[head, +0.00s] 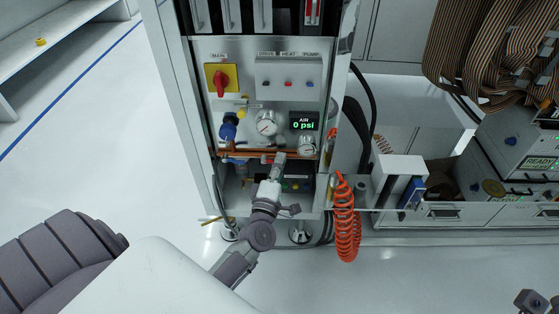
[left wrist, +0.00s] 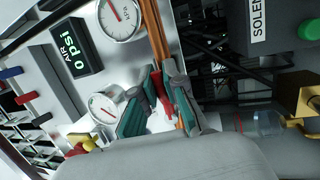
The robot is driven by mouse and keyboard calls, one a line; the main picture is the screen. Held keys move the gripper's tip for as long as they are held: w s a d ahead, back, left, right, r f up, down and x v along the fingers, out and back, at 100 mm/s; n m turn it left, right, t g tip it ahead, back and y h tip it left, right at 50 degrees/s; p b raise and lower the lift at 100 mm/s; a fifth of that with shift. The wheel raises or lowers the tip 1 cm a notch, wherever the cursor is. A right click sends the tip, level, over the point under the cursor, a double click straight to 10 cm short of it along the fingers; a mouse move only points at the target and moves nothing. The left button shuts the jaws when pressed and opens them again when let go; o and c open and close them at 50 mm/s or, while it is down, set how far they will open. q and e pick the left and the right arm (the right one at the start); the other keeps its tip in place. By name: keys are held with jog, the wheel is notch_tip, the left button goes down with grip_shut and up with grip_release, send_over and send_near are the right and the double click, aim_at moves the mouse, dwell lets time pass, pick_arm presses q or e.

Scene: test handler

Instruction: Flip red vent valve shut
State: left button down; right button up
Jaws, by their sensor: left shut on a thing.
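The red vent valve handle (left wrist: 163,97) shows in the left wrist view between the teal pads of my left gripper (left wrist: 159,84). My left gripper is shut on it, beside the copper pipe (left wrist: 157,32). In the head view my left gripper (head: 278,159) reaches the pipe line below the gauges, and its fingers hide most of the handle there. The air display (head: 304,123) reads 0 psi. A grey part at the bottom right corner of the head view may be my right gripper (head: 533,301); its jaws cannot be made out.
Two round gauges, the upper (head: 266,122) and lower (head: 307,145), sit close to the gripper. A blue regulator (head: 228,129) is left of them. A red main switch (head: 220,82) is above. A coiled orange hose (head: 346,220) hangs at the right. The floor in front is clear.

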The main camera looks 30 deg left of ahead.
pick_arm(q)
jog(key=c, duration=1.2)
grip_release()
jog(key=shift+s+f, duration=0.1)
jog(key=v, duration=1.1)
jog(key=shift+s, duration=0.4)
jog(key=shift+d+f, duration=0.1)
jog(key=shift+d, duration=0.05)
